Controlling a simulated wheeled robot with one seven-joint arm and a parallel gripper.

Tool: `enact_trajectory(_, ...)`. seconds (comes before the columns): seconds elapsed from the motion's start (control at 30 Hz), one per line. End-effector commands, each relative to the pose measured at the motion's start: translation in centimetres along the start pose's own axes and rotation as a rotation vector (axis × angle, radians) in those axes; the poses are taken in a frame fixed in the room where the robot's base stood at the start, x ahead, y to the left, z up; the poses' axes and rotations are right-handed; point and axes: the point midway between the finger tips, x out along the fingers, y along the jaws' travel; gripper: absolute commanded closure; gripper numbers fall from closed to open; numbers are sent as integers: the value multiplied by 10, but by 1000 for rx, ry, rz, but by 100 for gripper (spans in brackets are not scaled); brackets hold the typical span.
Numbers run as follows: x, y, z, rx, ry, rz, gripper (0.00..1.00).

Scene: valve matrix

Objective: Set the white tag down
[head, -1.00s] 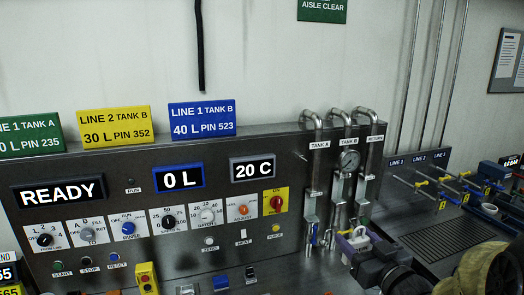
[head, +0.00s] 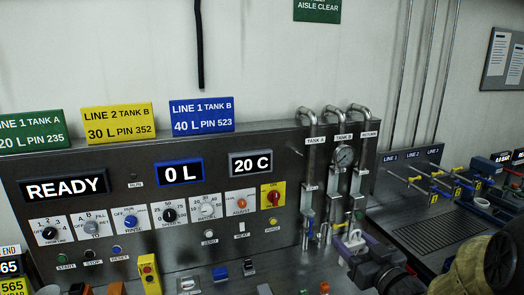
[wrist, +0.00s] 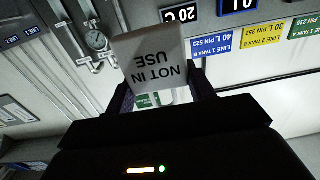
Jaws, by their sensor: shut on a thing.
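The white tag (wrist: 150,58) reads "NOT IN USE", upside down in the wrist view. My gripper (wrist: 165,90) is shut on it, with a dark finger on either side of its lower part. In the head view my gripper (head: 352,242) is at the lower right, in front of the pipes at the panel's right end. A small pale and purple patch shows at its tip there; the tag's lettering cannot be read in that view. The tag looks held up in the air, and no surface is seen touching it.
The metal control panel (head: 150,215) fills the left and middle, with a READY display (head: 65,187), knobs and buttons. Pipes with a gauge (head: 344,156) rise at its right end. A bench with a grated tray (head: 440,235) and yellow-and-blue valves (head: 435,183) lies to the right.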

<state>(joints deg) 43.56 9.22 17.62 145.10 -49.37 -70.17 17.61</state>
Motion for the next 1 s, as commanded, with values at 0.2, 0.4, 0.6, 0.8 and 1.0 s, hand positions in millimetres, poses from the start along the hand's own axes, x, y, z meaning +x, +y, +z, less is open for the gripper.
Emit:
enact_trajectory(0.2,11,6,21,4,-1,-18,68)
enact_trajectory(0.4,24,18,55,7,-2,-28,68)
enact_trajectory(0.6,36,27,96,7,-2,-27,68)
enact_trajectory(0.8,47,28,139,7,-1,-19,68)
enact_trajectory(1.0,53,26,184,7,-3,6,68)
